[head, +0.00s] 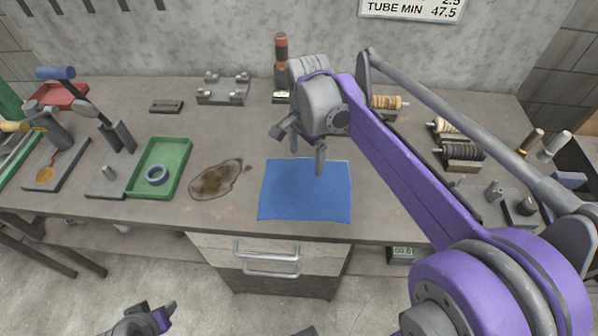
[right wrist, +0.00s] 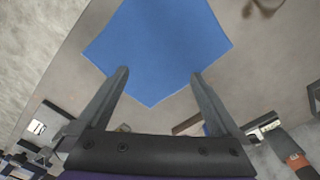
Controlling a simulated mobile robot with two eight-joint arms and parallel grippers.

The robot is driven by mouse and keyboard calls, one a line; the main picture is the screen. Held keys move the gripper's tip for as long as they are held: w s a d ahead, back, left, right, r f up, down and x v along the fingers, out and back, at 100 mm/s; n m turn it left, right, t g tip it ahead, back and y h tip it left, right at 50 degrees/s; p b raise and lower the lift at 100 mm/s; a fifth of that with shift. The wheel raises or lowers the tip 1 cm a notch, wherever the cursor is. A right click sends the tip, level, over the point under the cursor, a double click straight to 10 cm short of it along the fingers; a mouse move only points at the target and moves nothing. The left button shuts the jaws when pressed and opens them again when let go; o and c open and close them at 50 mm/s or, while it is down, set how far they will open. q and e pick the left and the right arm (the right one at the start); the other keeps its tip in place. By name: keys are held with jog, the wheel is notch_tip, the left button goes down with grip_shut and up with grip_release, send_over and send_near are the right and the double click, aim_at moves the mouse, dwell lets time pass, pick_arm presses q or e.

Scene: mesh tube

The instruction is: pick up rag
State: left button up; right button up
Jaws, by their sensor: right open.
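The rag is a flat blue cloth (head: 305,195) lying spread on the workbench near its front edge, in the middle of the head view. It also fills the top middle of the right wrist view (right wrist: 160,45). My right gripper (head: 307,160) is above the rag's far part, fingers apart, with nothing between them. In the right wrist view its two fingers (right wrist: 160,75) frame the near corner of the rag; I cannot tell the exact height. My left gripper (head: 160,318) shows at the bottom left, low in front of the bench, away from the rag; its jaws are unclear.
The workbench (head: 225,222) has a brown stain (head: 218,180) left of the rag. A metal fixture (head: 223,90), an orange-topped tool (head: 281,60) and spools (head: 458,152) stand behind and right.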

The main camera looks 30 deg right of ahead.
aim_at(306, 187)
jog(key=f+b, duration=0.4)
jog(key=f, duration=0.1)
jog(key=f+b, duration=0.2)
jog(key=f, duration=0.1)
jog(key=shift+s+f, duration=0.2)
jog(key=shift+s, duration=0.05)
jog(key=shift+f+b, duration=0.35)
jog(key=shift+f, duration=0.4)
pick_arm(q)
notch_tip(306, 187, down, 7)
jog(key=s, duration=0.2)
jog(key=shift+f, duration=0.15)
pick_arm(e)
jog(key=shift+c, duration=0.2)
grip_shut()
